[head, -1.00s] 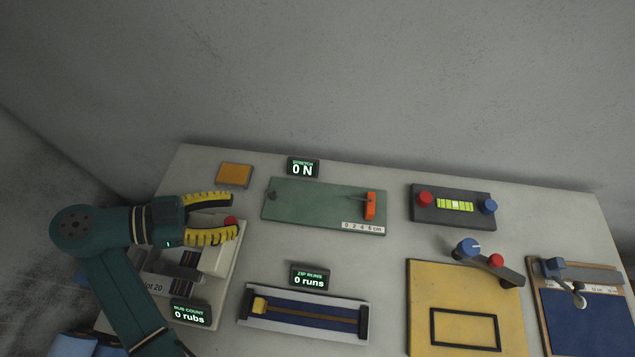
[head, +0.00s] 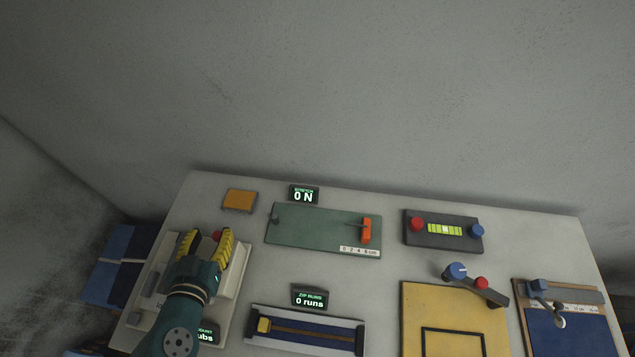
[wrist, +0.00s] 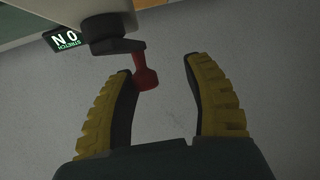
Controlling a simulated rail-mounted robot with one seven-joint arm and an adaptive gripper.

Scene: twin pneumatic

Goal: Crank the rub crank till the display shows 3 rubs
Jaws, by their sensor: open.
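The rub crank shows in the wrist view as a dark arm (wrist: 115,46) with a red knob (wrist: 144,75) on its end. My gripper (head: 207,238) is open, with yellow ribbed fingers. In the wrist view my gripper (wrist: 165,65) has the knob close by the left finger's inner side; I cannot tell whether they touch. The rub count display (head: 208,335) is mostly hidden by my arm; only "ubs" is readable, not its number.
The rub machine's pale base (head: 233,285) is partly under my arm. To its right are the zip runs display (head: 310,297) reading 0 runs, a zip track (head: 305,331) and a green stretch board (head: 310,229). An orange pad (head: 240,200) lies behind.

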